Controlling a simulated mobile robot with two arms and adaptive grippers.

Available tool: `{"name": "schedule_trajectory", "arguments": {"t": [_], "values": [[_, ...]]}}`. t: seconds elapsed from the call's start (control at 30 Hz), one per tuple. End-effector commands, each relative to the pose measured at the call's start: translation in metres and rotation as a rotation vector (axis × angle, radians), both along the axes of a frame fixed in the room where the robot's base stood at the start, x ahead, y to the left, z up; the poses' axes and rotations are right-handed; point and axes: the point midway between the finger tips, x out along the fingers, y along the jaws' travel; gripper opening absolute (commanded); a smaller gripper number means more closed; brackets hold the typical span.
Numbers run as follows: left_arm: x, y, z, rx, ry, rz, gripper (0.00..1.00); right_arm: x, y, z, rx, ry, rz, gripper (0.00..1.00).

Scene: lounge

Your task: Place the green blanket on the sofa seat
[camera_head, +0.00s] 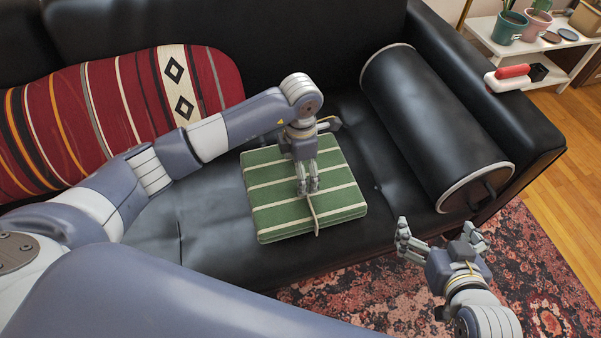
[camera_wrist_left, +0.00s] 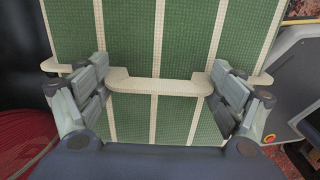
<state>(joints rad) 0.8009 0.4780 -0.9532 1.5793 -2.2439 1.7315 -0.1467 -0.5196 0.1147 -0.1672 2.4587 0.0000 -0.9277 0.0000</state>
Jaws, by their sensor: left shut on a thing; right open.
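The green blanket (camera_head: 280,205), folded into a square block with cream stripes, is over the black sofa seat (camera_head: 205,235) and appears to lie flat on it. A cream band crosses its top. My left gripper (camera_head: 308,188) points down at the middle of the blanket and is shut on it at the band. In the left wrist view the blanket (camera_wrist_left: 185,45) fills the middle, with the band between my left gripper's fingers (camera_wrist_left: 160,88). My right gripper (camera_head: 440,236) is open and empty, in front of the sofa above the rug.
A red striped cushion (camera_head: 110,110) leans on the backrest at left. A white shelf (camera_head: 490,35) with pots stands at far right. A patterned rug (camera_head: 540,280) covers the floor.

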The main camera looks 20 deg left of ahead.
Motion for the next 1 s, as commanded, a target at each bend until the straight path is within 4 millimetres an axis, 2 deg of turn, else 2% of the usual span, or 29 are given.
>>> {"name": "schedule_trajectory", "arguments": {"t": [0.2,0.73,0.77,0.8,1.0], "values": [[0.001,-0.001,-0.013,-0.002,-0.004,-0.001,0.21,0.012,0.006,0.015,0.022,-0.091,0.006,1.00],[0.001,0.000,-0.016,-0.001,-0.004,-0.001,0.21,0.016,0.008,0.021,0.030,-0.128,0.009,1.00],[0.001,0.000,-0.017,0.000,-0.002,-0.001,0.93,0.017,0.008,0.022,0.030,-0.131,0.009,1.00],[0.001,0.000,-0.017,0.000,-0.002,-0.001,1.00,0.017,0.008,0.022,0.030,-0.131,0.009,1.00],[0.001,0.000,-0.016,0.000,-0.002,-0.001,1.00,0.016,0.008,0.022,0.030,-0.128,0.010,1.00]]}}
